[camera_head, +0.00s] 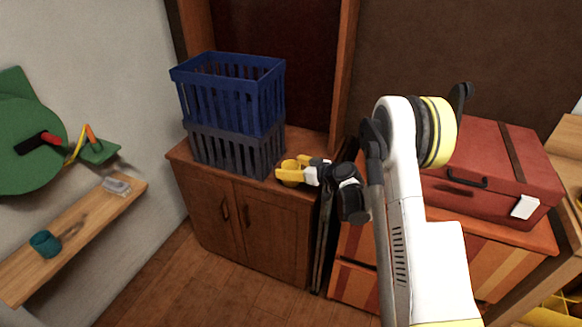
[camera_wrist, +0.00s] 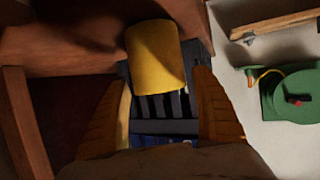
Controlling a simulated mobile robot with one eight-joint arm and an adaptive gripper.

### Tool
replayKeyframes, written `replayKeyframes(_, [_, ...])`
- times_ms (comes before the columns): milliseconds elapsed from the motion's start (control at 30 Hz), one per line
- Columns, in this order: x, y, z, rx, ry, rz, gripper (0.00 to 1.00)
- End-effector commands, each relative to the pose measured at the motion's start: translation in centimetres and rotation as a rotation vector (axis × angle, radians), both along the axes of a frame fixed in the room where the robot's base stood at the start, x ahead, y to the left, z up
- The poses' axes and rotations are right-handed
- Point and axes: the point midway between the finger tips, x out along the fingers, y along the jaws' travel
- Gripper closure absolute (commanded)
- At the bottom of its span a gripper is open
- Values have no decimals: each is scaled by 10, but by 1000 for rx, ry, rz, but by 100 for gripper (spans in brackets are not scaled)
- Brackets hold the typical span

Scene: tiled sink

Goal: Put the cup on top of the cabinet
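The yellow cup (camera_wrist: 155,55) shows just beyond my fingertips in the wrist view. In the head view the cup (camera_head: 289,176) is at the front right edge of the wooden cabinet (camera_head: 240,215), beside the crates, and appears to rest on its top. My gripper (camera_wrist: 165,80) has its orange-yellow fingers spread. A gap shows between the cup and the right finger; the left finger is close to the cup's side. In the head view my gripper (camera_head: 302,164) reaches in from the right, and its yellow fingers blend with the cup, so contact is unclear.
A blue crate (camera_head: 230,95) stacked on a grey crate (camera_head: 235,150) fills much of the cabinet top. A red suitcase (camera_head: 495,170) lies on a chest at right. A teal cup (camera_head: 45,243) stands on the wooden wall shelf (camera_head: 75,235) at left.

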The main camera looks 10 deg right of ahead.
Motion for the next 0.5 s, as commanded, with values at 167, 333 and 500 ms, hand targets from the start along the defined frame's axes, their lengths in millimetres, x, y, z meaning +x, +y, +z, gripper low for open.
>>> replayKeyframes(167, [0,0,2,0,0,0,24])
replayKeyframes(333, [-15,-10,13,-1,-1,-3,24])
replayKeyframes(500, [-46,-29,30,1,1,-3,24])
